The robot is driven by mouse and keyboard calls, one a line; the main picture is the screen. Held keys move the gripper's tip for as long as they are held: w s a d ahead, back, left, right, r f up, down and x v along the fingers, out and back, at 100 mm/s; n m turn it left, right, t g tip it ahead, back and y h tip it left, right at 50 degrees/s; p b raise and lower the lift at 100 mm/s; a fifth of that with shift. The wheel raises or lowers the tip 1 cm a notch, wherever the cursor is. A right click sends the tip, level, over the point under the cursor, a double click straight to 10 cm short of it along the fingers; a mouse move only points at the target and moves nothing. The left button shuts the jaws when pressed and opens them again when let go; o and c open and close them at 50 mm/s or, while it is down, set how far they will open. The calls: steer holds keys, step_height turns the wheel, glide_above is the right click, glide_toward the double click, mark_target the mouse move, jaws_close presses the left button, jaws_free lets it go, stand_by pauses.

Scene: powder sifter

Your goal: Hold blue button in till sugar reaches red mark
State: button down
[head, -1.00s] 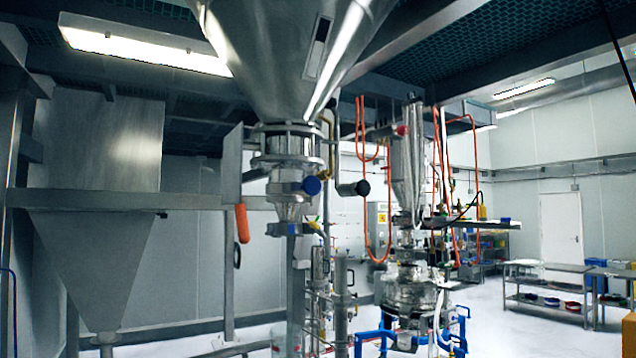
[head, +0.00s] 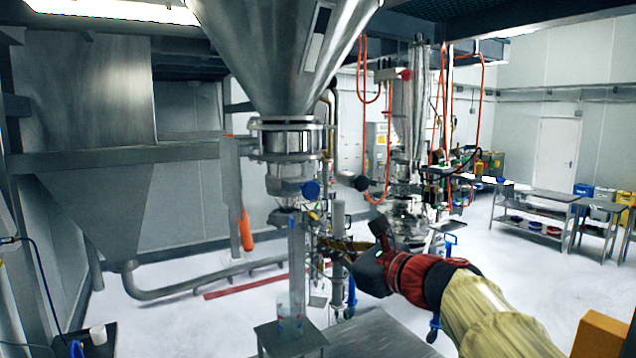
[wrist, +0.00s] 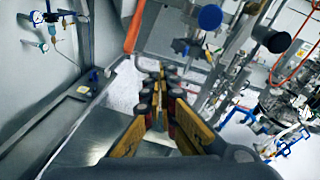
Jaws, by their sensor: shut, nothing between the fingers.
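The blue button (head: 310,189) is a round disc on the outlet below the big steel hopper (head: 285,60). It also shows in the wrist view (wrist: 210,17), right of and above my fingers. My gripper (head: 322,242) is shut and empty, below and slightly right of the button and apart from it. In the wrist view its yellow and dark fingers (wrist: 160,75) point away from the camera. A clear container (head: 290,327) stands on a small metal stand under the outlet, with faint red and blue on its side. I cannot make out a sugar level.
A black knob (head: 361,183) sits right of the button on a pipe. A vertical clear tube (head: 297,255) stands below the outlet. An orange handle (head: 246,230) hangs at left. Pipes and hoses crowd the right side. An orange-brown box (head: 602,335) is at lower right.

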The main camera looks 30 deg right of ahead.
mark_target(313, 191)
steer(key=d+r+m+t+h+p, duration=0.1)
steer(key=d+r+m+h+p, duration=0.1)
steer(key=d+r+m, duration=0.2)
step_height(313, 191, up, 3)
steer(key=shift+w+d+r+m+t, duration=0.2)
steer(key=shift+w+d+m+t, duration=0.15)
steer(key=shift+d, duration=0.85)
steer(key=w, duration=0.4)
steer(key=w+p, duration=0.1)
steer(key=w, duration=0.4)
steer(key=w+p, duration=0.1)
steer(key=w, duration=0.4)
steer(key=shift+a, duration=0.3)
steer(key=shift+w, duration=1.25)
stand_by(3.3)
